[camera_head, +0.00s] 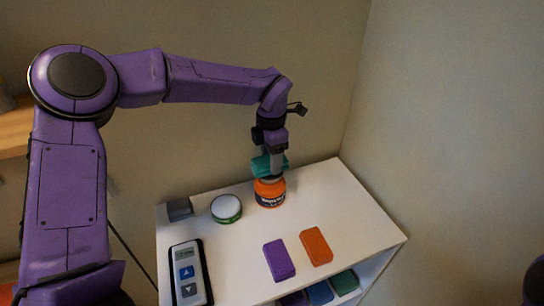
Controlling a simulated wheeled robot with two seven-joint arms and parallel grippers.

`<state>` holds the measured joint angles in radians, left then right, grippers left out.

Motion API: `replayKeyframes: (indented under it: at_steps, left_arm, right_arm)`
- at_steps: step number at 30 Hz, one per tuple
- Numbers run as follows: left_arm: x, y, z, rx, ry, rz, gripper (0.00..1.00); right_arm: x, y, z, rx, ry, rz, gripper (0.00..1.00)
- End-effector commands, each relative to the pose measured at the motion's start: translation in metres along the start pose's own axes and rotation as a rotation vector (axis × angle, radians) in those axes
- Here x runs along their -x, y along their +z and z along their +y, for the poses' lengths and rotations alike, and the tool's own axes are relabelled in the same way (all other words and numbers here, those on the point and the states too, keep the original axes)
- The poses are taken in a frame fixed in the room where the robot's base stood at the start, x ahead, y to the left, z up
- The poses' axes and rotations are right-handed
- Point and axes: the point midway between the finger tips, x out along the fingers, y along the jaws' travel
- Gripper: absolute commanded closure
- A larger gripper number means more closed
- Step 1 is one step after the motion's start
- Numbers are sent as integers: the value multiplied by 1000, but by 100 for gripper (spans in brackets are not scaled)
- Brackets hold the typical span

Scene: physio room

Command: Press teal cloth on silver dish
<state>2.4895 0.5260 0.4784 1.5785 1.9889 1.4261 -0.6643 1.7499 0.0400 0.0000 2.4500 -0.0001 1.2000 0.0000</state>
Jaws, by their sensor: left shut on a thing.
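My left gripper (277,158) points down at the back of the white shelf top and is shut on the teal cloth (261,167). The cloth is bunched around the fingertips, just above an orange jar (269,193) with a dark label. I cannot tell whether the cloth touches the jar's top. I cannot clearly make out a silver dish; the jar's top is partly hidden by the cloth and gripper. My right gripper is not in view.
On the white shelf unit (345,215) are a green tin with a white top (226,208), a dark grey block (179,208), a handheld device (189,273), a purple block (279,260) and an orange block (316,246). The right side of the top is clear. Walls stand behind.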

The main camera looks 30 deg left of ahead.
Motion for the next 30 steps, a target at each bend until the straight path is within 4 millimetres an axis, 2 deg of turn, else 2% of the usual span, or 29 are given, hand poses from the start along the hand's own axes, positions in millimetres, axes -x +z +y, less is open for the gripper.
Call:
replayKeyframes:
  at_steps: [30]
  left_arm:
    - [-4, 0, 0, -1, 0, 0, 68]
  right_arm:
    - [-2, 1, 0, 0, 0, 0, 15]
